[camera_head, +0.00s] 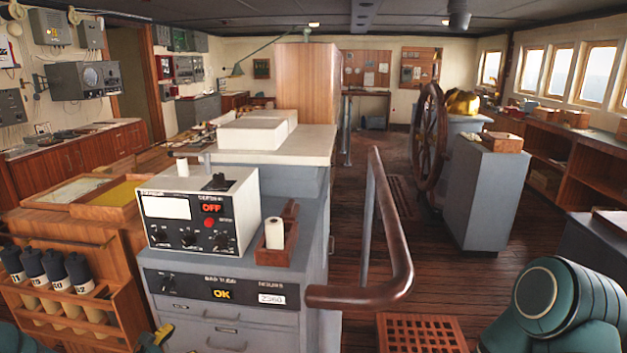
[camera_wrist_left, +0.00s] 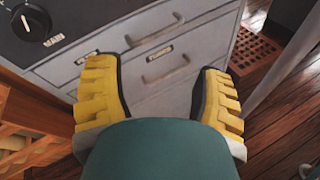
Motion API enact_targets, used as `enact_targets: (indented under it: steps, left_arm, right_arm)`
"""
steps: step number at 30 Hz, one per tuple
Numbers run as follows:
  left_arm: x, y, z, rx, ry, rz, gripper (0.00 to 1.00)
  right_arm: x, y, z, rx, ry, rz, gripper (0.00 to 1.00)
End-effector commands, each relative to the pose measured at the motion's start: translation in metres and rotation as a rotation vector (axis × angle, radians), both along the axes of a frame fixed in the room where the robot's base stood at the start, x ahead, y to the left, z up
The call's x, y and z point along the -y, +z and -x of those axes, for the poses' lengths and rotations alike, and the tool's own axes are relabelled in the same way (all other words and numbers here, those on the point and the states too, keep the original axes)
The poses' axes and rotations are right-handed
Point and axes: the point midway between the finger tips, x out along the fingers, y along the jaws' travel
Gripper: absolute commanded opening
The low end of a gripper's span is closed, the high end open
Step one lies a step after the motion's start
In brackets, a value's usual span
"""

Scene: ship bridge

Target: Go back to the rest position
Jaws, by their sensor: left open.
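My left gripper (camera_wrist_left: 158,66) shows its two yellow-padded fingers spread wide in the left wrist view. Nothing is between them. They are in front of the grey drawer cabinet (camera_wrist_left: 185,55), whose handles show beyond the fingers. In the head view a small bit of my left gripper (camera_head: 157,337) shows at the bottom edge, low in front of the cabinet's left side. A teal link of my right arm is at the bottom right of the head view. My right gripper is out of view.
A wooden rack (camera_head: 70,310) with several dark-capped bottles is at the left. A brown handrail (camera_head: 385,235) curves along the right side. Wooden floor lies open between the rail and the wheel (camera_head: 429,137).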

Motion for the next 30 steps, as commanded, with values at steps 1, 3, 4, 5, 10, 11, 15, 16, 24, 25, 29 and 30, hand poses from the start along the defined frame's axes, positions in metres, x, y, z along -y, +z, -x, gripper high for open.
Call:
enact_targets:
  steps: [1,3,4,5,10,11,15,16,24,25,29,30]
  left_arm:
    - [0.034,-0.015,0.012,-0.062,-0.11,-0.029,0.68]
    - [0.072,-0.036,0.033,-0.143,-0.262,-0.088,0.68]
    - [0.088,-0.045,0.044,-0.175,-0.33,-0.12,0.68]
    - [0.102,-0.054,0.056,-0.208,-0.399,-0.153,0.68]
    - [0.162,-0.096,0.127,-0.33,-0.782,-0.4,0.68]
    - [0.168,-0.102,0.139,-0.34,-0.844,-0.45,0.68]
    - [0.184,-0.125,0.184,-0.331,-1.114,-0.705,0.68]
    - [0.187,-0.129,0.192,-0.317,-1.167,-0.761,0.68]
    - [0.211,-0.142,0.219,0.003,-1.506,-1.228,0.68]
    - [0.215,-0.142,0.22,0.048,-1.527,-1.265,0.68]
    - [0.23,-0.139,0.221,0.211,-1.577,-1.368,0.68]
    - [0.233,-0.138,0.221,0.247,-1.584,-1.388,0.68]
  right_arm:
    - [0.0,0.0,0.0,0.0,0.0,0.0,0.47]
    - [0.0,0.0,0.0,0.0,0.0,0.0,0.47]
    - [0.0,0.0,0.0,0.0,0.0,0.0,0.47]
    - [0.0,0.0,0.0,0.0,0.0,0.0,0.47]
    - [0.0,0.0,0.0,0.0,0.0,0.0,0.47]
    - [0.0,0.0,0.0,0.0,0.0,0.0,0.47]
    - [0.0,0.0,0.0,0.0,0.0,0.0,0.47]
    - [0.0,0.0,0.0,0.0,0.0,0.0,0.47]
    - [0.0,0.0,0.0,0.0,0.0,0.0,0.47]
    - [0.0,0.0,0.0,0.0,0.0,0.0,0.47]
    - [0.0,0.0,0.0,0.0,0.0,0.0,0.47]
    - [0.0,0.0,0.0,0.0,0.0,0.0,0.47]
